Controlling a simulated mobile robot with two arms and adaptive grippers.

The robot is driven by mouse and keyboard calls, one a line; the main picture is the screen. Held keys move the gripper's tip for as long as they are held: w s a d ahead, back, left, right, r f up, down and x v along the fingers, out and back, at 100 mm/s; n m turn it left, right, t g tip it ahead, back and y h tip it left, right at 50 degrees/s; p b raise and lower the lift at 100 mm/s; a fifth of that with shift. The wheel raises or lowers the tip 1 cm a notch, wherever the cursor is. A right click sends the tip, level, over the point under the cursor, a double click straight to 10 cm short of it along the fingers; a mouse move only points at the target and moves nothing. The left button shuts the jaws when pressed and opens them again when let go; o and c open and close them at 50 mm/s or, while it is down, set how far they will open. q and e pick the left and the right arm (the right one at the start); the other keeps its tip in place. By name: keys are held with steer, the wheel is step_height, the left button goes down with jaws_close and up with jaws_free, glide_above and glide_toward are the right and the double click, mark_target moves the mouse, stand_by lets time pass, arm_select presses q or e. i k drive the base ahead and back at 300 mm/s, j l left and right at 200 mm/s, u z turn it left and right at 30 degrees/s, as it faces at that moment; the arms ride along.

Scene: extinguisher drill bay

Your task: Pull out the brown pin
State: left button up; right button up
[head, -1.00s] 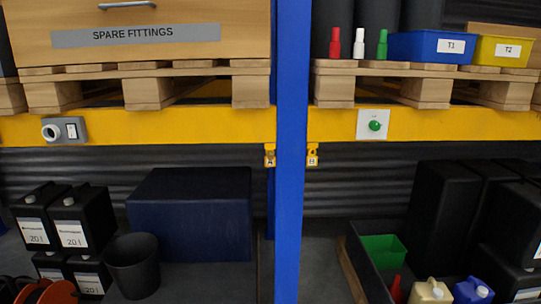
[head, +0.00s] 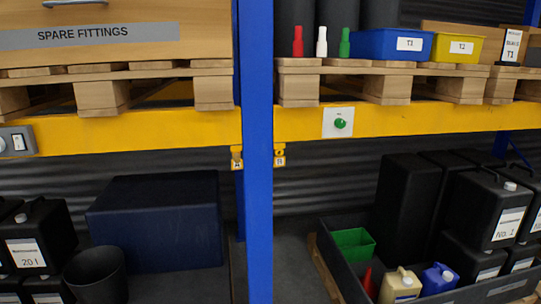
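I see no brown pin in the head view. Neither of my grippers is in view. No extinguisher can be made out for certain; dark cylinders (head: 376,14) stand on the upper right shelf, cut off by the top edge. In front of them stand a red bottle (head: 297,42), a white bottle (head: 321,42) and a green bottle (head: 345,43).
A blue post (head: 259,150) and yellow beam (head: 420,118) cross the view. A blue bin (head: 385,45) and yellow bin (head: 470,49) sit on pallets. Below are a dark blue box (head: 155,225), a black bucket (head: 95,277), black canisters (head: 490,208) and a tray holding a green box (head: 353,243).

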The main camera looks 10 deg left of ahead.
mark_target(238, 160)
steer(key=i+j+z, duration=0.15)
steer(key=j+z, duration=0.2)
steer(key=j, duration=0.55)
steer(key=i+j+z, duration=0.1)
steer(key=j+z, duration=0.2)
steer(key=j, duration=1.15)
